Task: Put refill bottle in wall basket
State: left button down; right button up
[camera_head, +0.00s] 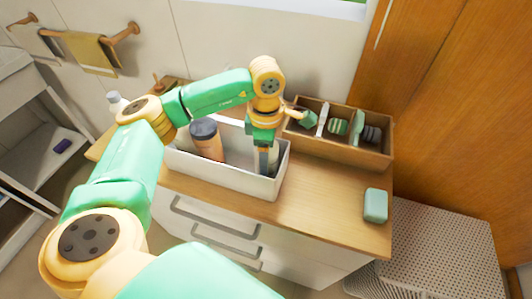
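A white open basket (225,183) stands on the wooden cart top. In it, at the left, a brown bottle with a dark cap (208,144) stands slightly tilted. My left gripper (264,166) points down into the right end of this basket. A pale object (273,157) shows just beside its fingers; it is mostly hidden, and I cannot tell whether the fingers touch or hold it. I cannot tell which item is the refill bottle. A pale bottle top (117,101) shows at the left behind my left arm. My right gripper is not in view.
A wooden divided box (345,151) holding several small items stands behind the basket on the right. A green rounded block (375,205) lies near the cart's right edge. A woven hamper (440,250) stands at the right.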

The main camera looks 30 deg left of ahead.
pick_arm(q)
jog(key=shift+c, duration=0.2)
grip_release()
notch_tip(320, 180, up, 7)
jog(key=shift+r+b, duration=0.2)
jog(key=shift+b, duration=0.3)
notch_tip(320, 180, up, 5)
jog(key=shift+f+p, duration=0.1)
jog(key=shift+p, duration=0.7)
